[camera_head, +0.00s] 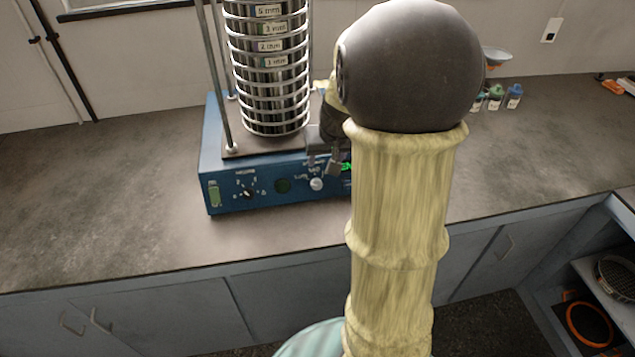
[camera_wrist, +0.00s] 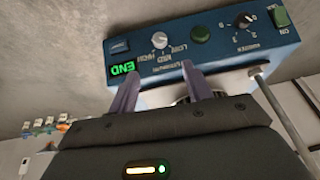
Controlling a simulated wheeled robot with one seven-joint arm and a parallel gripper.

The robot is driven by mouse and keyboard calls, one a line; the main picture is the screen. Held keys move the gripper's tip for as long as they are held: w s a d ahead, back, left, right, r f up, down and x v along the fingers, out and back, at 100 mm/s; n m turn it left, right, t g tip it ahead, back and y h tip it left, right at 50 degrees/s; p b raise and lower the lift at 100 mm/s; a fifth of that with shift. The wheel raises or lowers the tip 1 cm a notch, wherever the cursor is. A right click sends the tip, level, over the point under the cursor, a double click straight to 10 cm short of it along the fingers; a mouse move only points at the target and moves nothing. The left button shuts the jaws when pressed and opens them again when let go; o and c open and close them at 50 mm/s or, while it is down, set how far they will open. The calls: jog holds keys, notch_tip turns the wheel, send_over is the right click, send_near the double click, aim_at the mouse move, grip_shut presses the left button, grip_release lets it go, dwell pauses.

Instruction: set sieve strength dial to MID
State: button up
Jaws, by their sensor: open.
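The sieve shaker has a blue control box (camera_head: 230,180). Its strength dial (camera_head: 317,184) is a small pale knob on the front panel. The wrist view is upside down and shows this dial (camera_wrist: 159,40) with LOW, MID and HIGH labels beside it; I cannot tell which mark it points to. My gripper (camera_wrist: 159,74) is open and empty, its two purple fingers apart and close to the panel's upper edge, not around the dial. In the head view my gripper (camera_head: 333,165) is small and partly hidden by my arm.
The sieve stack (camera_head: 268,80) stands between metal rods on top. Bottles (camera_head: 496,97) stand behind. The counter (camera_head: 110,190) at left is clear.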

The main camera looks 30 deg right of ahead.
aim_at(317, 183)
jog(key=b+x, duration=0.1)
jog(key=x, duration=1.4)
jog(key=shift+s, duration=0.1)
jog(key=shift+r, duration=0.1)
jog(key=c, duration=1)
jog(key=shift+o, duration=0.2)
